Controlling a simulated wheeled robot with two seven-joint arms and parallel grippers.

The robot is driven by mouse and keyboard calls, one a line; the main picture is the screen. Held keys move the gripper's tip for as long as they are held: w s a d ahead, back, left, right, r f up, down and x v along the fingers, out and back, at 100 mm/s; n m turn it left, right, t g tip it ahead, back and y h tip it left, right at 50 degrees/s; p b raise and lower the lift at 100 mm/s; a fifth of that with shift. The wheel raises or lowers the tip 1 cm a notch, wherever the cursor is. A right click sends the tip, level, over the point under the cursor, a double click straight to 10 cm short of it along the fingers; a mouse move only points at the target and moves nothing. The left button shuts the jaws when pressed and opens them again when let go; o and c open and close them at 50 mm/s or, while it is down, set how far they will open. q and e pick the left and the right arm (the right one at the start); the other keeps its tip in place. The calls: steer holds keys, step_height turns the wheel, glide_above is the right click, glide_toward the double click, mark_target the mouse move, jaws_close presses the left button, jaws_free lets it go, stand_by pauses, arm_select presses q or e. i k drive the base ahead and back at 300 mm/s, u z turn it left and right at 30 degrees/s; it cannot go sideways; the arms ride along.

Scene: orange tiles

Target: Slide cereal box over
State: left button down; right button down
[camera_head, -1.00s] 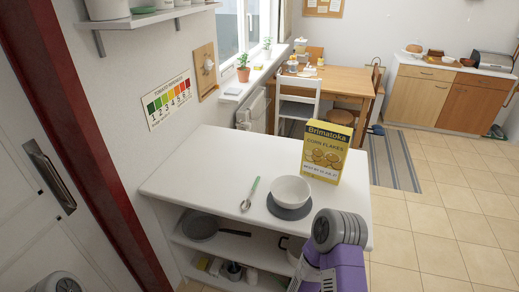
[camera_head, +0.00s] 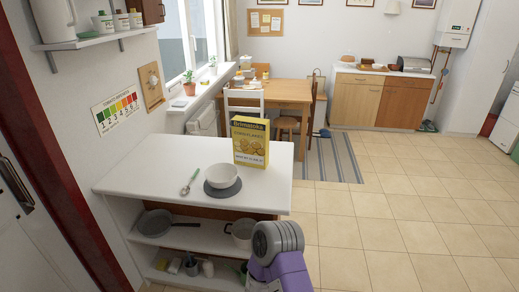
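A white bowl (camera_head: 222,174) sits on a grey round mat (camera_head: 225,191) in front of the box. A spoon (camera_head: 189,182) with a green handle lies left of the bowl. My purple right arm comes in at the bottom, in front of the counter's right end and apart from the box. Its gripper fingers do not show. My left gripper is not in view.
Shelves under the counter hold a pan (camera_head: 155,223), a pot (camera_head: 240,233) and small items. A wooden table (camera_head: 287,91) with chairs stands behind. Tiled floor right of the counter is clear, with a striped rug (camera_head: 328,160). A door is at the left.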

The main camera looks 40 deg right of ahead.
mark_target(251, 135)
steer(key=z, duration=1.35)
